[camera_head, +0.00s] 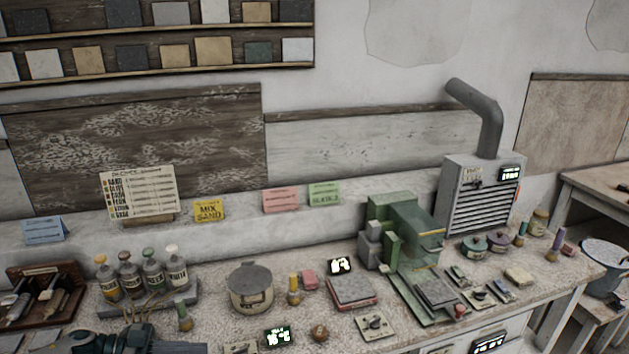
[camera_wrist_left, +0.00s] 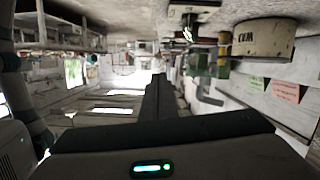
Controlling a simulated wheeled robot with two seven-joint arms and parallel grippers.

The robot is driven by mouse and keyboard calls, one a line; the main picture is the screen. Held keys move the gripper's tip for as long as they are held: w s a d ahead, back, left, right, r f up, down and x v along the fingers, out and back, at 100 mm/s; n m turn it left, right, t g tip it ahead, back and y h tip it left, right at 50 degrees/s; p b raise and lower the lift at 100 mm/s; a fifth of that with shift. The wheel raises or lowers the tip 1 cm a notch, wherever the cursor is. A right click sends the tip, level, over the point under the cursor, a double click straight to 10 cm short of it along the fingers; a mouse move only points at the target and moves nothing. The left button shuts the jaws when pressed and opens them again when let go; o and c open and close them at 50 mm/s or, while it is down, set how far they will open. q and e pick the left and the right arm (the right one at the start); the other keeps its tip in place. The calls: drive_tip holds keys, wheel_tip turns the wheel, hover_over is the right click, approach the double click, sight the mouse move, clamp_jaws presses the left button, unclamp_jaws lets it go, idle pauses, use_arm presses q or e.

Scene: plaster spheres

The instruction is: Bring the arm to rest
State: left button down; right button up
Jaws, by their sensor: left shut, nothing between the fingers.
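My left gripper (camera_head: 185,348) comes in low at the bottom left of the head view, cut off by the lower edge, over the front of the workbench (camera_head: 215,322). In the left wrist view the dark left gripper (camera_wrist_left: 158,90) fills the lower middle; its fingers are together with nothing between them. The room appears upside down in that view. My right arm and gripper show in neither view.
A green machine (camera_head: 405,235) and a grey vented unit (camera_head: 480,195) stand farther right.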

use_arm(q)
drive_tip(key=d+f+n+t+y, duration=0.3)
drive_tip(key=d+n+t+y, duration=0.25)
drive_tip(key=d+t, duration=0.7)
drive_tip(key=s+a+f+n+g+y, duration=0.2)
drive_tip(key=s+a+f+g+y, duration=0.15)
drive_tip(key=s, duration=0.75)
drive_tip(key=s+a+f+n+g+y, duration=0.25)
drive_tip(key=s+g, duration=0.25)
drive_tip(key=s, duration=0.6)
drive_tip(key=s+a+f+n+g+y, duration=0.1)
drive_tip(key=s+a+f+g+y, duration=0.3)
drive_tip(key=s, duration=0.7)
wheel_tip(320, 180, down, 30)
drive_tip(key=d+g+b, duration=0.2)
drive_tip(key=d+b, duration=0.1)
drive_tip(key=b, duration=0.1)
drive_tip(key=s+a+f+b, duration=0.1)
drive_tip(key=s+f, duration=0.8)
drive_tip(key=f, duration=0.2)
drive_tip(key=s+a+f+g+b, duration=0.1)
drive_tip(key=s+a+f+b, duration=0.1)
drive_tip(key=s+f, duration=0.8)
drive_tip(key=shift+s+a+f+h, duration=0.15)
drive_tip(key=shift+a+f+h, duration=0.15)
drive_tip(key=shift+f, duration=0.5)
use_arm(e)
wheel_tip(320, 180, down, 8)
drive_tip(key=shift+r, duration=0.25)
